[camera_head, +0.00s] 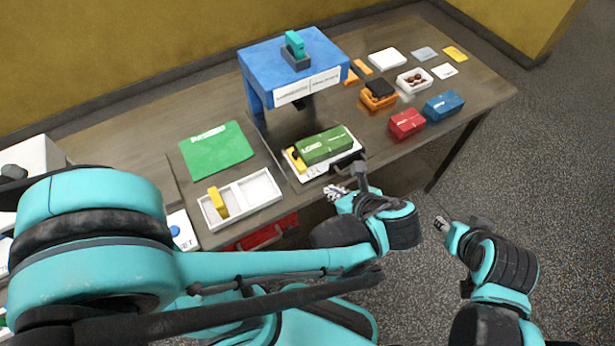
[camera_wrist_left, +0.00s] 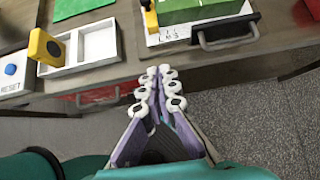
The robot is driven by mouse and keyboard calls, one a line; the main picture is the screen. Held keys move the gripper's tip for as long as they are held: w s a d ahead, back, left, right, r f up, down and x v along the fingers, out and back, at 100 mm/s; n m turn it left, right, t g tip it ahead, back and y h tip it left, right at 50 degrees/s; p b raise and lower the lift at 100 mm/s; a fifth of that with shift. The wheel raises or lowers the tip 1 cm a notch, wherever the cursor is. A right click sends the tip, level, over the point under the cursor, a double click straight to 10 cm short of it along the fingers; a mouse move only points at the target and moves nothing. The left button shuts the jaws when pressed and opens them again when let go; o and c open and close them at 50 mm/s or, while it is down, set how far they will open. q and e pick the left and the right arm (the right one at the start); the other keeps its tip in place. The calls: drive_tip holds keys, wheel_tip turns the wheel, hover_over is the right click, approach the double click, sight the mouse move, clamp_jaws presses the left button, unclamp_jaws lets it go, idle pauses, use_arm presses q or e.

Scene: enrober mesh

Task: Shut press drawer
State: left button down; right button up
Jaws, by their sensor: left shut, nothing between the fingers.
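The press is a blue frame (camera_head: 335,52) with a teal lever on top. Its drawer (camera_head: 302,176) is a white tray that sticks out at the front of the press, with a green box (camera_head: 325,146) and a yellow piece lying on it. The drawer's dark handle (camera_head: 348,162) faces the table's front edge; it also shows in the left wrist view (camera_wrist_left: 228,40). My left gripper (camera_head: 340,191) is shut and empty, just in front of the table edge and apart from the handle. In the left wrist view its fingertips (camera_wrist_left: 158,88) are together. My right gripper (camera_head: 444,226) hangs over the floor; its fingers are too small to read.
A white two-compartment tray (camera_head: 240,200) with a yellow block and a green mat (camera_head: 215,150) lie left of the drawer. Red (camera_head: 406,124) and blue (camera_head: 444,106) boxes stand to the right. A red drawer front (camera_head: 262,235) shows below the table edge.

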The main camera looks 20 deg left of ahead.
use_arm(q)
drive_tip(key=b+x, duration=0.1)
drive_tip(key=x, duration=0.2)
drive_tip(key=r+b+x, duration=0.1)
drive_tip(key=b+x, duration=0.1)
drive_tip(key=x, duration=0.2)
drive_tip(key=w+a+b+x, duration=0.1)
drive_tip(key=x, duration=0.3)
drive_tip(key=shift+w+a+r, duration=0.1)
drive_tip(key=shift+a, duration=0.15)
drive_tip(key=shift+w+a+r, duration=0.1)
drive_tip(key=shift+w+a, duration=0.2)
drive_tip(key=shift+a, duration=0.1)
drive_tip(key=w+a, duration=0.3)
drive_tip(key=a, duration=0.1)
drive_tip(key=w+a+b, duration=0.1)
drive_tip(key=w+a, duration=0.3)
drive_tip(key=a, duration=0.1)
drive_tip(key=w+a, duration=0.3)
drive_tip(key=a, duration=0.1)
drive_tip(key=shift+w+a, duration=0.3)
drive_tip(key=shift+w, duration=0.05)
drive_tip(key=shift+r, duration=0.1)
drive_tip(key=shift+w+a, duration=0.1)
